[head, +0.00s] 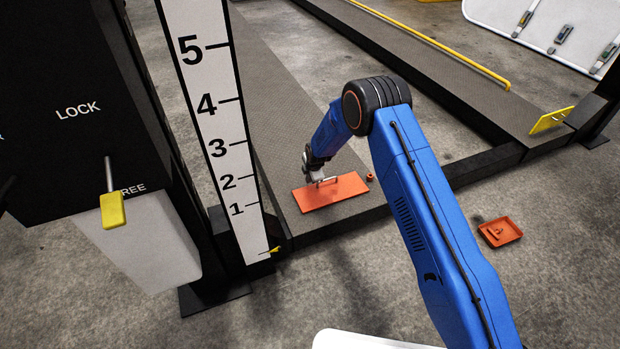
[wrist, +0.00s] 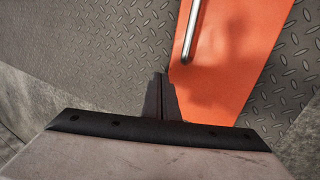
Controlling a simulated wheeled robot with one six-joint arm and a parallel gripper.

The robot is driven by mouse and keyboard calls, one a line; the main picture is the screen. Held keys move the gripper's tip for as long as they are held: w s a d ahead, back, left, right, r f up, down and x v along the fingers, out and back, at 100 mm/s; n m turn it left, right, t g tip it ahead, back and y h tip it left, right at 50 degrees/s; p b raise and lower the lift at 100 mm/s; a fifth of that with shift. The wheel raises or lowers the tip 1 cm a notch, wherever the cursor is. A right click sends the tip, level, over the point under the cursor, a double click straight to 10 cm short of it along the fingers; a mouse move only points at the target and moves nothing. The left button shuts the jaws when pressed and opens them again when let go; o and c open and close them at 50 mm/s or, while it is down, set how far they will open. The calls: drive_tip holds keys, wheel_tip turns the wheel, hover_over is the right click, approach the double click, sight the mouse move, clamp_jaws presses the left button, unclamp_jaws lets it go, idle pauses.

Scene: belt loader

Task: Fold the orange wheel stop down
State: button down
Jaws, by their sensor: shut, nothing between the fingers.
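The orange wheel stop (head: 345,190) is a flat plate lying on the end of the left dark runway in the head view. It fills the upper right of the wrist view (wrist: 250,40), with a metal bar handle (wrist: 191,30) on it. My gripper (head: 318,180) is at the plate's upper left part, by the handle. In the wrist view my gripper's fingers (wrist: 160,97) are together, beside the plate's left edge and apart from the handle. I cannot tell whether they touch the plate.
A small orange knob (head: 370,176) is beside the plate. An orange tray (head: 499,232) lies on the floor at right. A black panel marked LOCK (head: 80,85) with a yellow-handled lever (head: 112,210) and a numbered white scale (head: 215,110) stand at left. A yellow plate (head: 551,120) is on the right runway.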

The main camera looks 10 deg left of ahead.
drive_tip(key=shift+x, duration=1.4)
